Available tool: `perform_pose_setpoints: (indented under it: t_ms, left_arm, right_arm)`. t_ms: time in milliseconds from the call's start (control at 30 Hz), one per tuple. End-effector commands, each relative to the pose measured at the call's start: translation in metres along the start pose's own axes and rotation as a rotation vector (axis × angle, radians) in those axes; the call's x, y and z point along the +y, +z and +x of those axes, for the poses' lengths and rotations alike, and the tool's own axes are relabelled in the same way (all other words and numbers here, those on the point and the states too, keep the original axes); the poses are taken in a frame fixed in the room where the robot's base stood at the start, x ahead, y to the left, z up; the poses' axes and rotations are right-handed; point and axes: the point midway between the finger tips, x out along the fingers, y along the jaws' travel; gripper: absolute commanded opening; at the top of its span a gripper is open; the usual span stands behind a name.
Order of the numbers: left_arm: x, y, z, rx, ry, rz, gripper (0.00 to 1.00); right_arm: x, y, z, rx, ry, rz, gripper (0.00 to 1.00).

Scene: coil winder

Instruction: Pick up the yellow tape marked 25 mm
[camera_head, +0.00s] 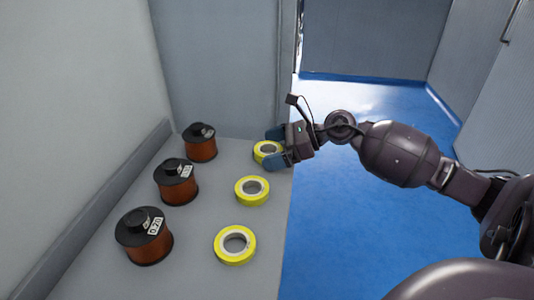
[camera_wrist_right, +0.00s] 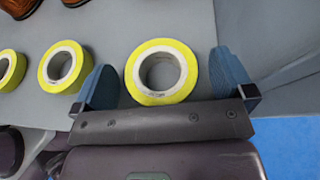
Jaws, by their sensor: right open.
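Three yellow tape rolls with pale cores lie flat in a row on the grey bench: a far roll (camera_head: 267,148), a middle roll (camera_head: 252,190) and a near roll (camera_head: 235,244). Their width marks are too small to read. My right gripper (camera_head: 275,148) is at the far roll, fingers open on either side of it. In the right wrist view the far roll (camera_wrist_right: 161,72) sits between the two blue fingers (camera_wrist_right: 165,85), close to the left one. The middle roll (camera_wrist_right: 64,66) is just outside the left finger. My left gripper is not in view.
Several copper wire spools with black tops stand left of the tapes, including a near spool (camera_head: 144,240), a middle one (camera_head: 176,184) and a far one (camera_head: 200,145). A wall closes the bench's far end. Blue floor (camera_head: 340,220) lies to the right.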

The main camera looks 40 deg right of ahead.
Motion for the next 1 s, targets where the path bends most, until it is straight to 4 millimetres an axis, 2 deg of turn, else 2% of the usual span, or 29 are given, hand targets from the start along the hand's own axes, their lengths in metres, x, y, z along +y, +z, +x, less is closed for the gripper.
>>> perform_pose_setpoints:
  t_ms: [167,500,800,1000]
  left_arm:
    - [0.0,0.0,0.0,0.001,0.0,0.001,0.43]
    - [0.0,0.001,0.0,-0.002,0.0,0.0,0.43]
    - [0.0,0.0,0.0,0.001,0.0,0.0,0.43]
    - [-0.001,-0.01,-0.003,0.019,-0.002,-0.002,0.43]
  right_arm:
    - [0.0,0.001,0.0,-0.001,0.0,0.0,1.0]
    - [0.0,0.0,-0.001,-0.001,0.0,0.0,0.49]
    - [0.0,0.004,-0.002,-0.002,-0.001,-0.001,0.48]
    - [0.0,0.03,-0.013,-0.005,-0.002,-0.008,0.48]
